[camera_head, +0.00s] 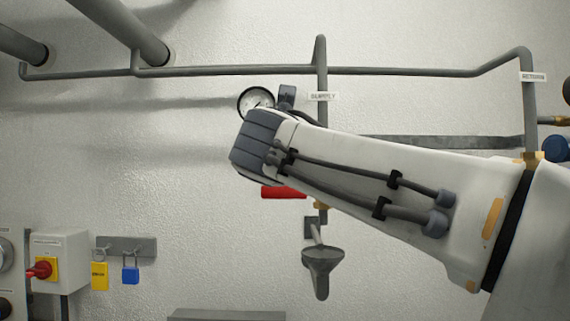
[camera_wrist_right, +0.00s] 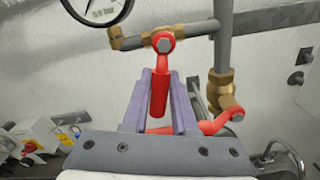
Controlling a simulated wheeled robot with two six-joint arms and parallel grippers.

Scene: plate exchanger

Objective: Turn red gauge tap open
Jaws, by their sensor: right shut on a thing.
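In the right wrist view, the red gauge tap (camera_wrist_right: 158,92) sits on a brass fitting below the gauge pipe. Its handle points down toward my wrist. My right gripper (camera_wrist_right: 161,76) has a finger on each side of this handle and is shut on it. The pressure gauge (camera_wrist_right: 98,9) is at the top left there. It also shows in the head view (camera_head: 256,102), partly behind my right arm. The arm hides the tap in the head view. My left gripper is not in view.
A second red lever (camera_wrist_right: 222,119) sits on a brass valve on the vertical supply pipe (camera_wrist_right: 222,45); it also shows in the head view (camera_head: 284,192). A grey funnel (camera_head: 321,262) is below it. A red switch (camera_head: 41,269) and padlocks are at lower left.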

